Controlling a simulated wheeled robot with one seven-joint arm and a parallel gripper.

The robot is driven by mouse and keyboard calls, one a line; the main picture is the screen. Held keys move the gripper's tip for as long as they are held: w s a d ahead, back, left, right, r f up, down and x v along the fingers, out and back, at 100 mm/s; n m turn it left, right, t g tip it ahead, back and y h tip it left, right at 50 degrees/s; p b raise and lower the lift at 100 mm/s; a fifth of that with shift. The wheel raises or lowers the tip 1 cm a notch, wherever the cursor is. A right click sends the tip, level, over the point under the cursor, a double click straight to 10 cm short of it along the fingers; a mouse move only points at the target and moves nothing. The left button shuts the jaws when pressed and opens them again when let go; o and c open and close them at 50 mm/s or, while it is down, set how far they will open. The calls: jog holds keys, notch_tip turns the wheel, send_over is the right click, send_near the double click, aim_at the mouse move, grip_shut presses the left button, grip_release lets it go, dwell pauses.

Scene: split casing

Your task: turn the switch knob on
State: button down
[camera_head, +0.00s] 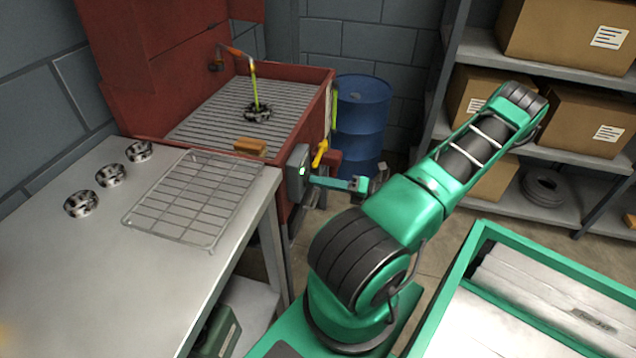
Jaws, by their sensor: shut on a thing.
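A grey switch box (297,174) is fixed at the near right corner of the red washing or work station, with a small lit green light on its face. My gripper (312,180) reaches in from the right, and its fingertips meet the right side of this box. The gripper is shut on the switch knob there. The knob itself is hidden by the fingers and too small to make out, so I cannot tell its turn angle.
A yellow handle (321,153) sits just behind the box, close to my gripper. A metal table (120,270) with a wire rack (190,200) is at left. A blue drum (362,115) stands behind. A green-edged bin (560,262) is at lower right.

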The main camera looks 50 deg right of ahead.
jog(key=shift+d+f+m, duration=0.15)
jog(key=shift+d+m, duration=0.05)
jog(key=shift+m, duration=0.1)
jog(key=c, duration=1.8)
grip_release()
jog(key=v, duration=1)
jog(key=shift+s, duration=0.4)
